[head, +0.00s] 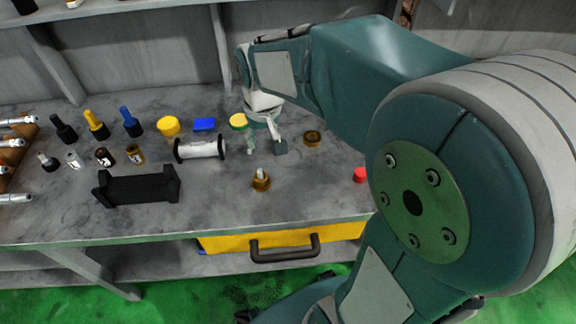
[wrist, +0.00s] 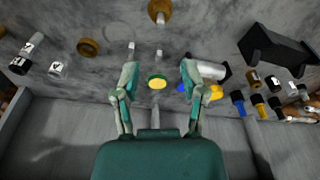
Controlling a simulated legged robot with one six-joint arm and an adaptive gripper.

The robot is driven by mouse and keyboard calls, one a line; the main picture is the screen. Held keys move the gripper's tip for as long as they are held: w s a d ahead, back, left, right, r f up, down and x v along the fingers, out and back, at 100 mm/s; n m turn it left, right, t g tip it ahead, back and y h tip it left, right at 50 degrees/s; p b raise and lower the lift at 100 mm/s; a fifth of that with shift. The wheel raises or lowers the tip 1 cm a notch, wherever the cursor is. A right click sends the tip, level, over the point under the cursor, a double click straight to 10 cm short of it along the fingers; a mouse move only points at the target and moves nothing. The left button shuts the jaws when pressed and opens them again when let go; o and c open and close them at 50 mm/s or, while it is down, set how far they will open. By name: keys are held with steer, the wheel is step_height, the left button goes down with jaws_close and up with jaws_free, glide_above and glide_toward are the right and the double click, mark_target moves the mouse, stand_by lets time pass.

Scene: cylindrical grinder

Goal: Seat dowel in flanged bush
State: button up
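A brass flanged bush (head: 261,182) stands on the bench in front of my gripper. A short pale pin, which looks like the dowel (head: 261,173), stands up from its middle; how deep it sits I cannot tell. The bush also shows at the top edge of the wrist view (wrist: 159,9). My gripper (head: 265,149) points down over the bench, behind the bush and apart from it. In the wrist view its two fingers (wrist: 159,72) are spread with nothing held between them. A yellow disc (wrist: 157,82) shows beyond the gap between the fingers.
A white roller with black ends (head: 201,149) lies just left of my gripper, and a brass ring (head: 312,138) lies to its right. A black block (head: 138,186) and several bottles stand further left. A red piece (head: 360,175) is at right. The bench front around the bush is clear.

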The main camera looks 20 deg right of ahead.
steer(key=s+r+t, duration=0.2)
steer(key=s+r, duration=0.1)
steer(key=s, duration=0.4)
steer(key=s+r+t, duration=0.2)
steer(key=s+r, duration=0.1)
steer(key=s, duration=0.5)
steer(key=shift+s, duration=0.15)
